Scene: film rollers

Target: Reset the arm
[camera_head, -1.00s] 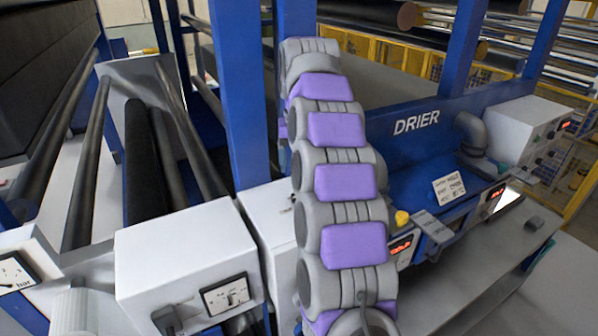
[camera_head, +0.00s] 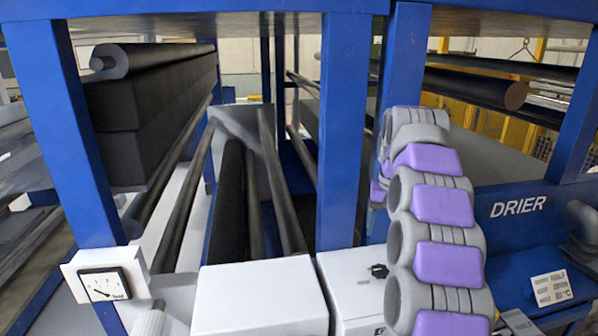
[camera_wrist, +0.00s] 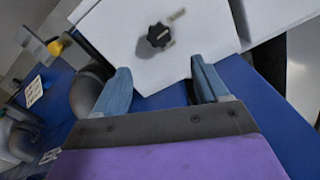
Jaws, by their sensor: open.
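My gripper (camera_wrist: 158,90) shows in the wrist view with its two blue-grey fingers spread apart and nothing between them. Beyond the fingers is a white box face with a black knob (camera_wrist: 159,36). My grey and purple arm rises along the right part of the head view, bent up in front of the blue machine frame. The gripper itself cannot be made out in the head view.
A blue machine marked DRIER (camera_head: 518,206) stands at the right. White boxes (camera_head: 262,298) and a pressure gauge (camera_head: 104,285) are at the front. Blue posts (camera_head: 343,130) stand close to my arm. Dark rollers (camera_head: 231,200) lie at the left.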

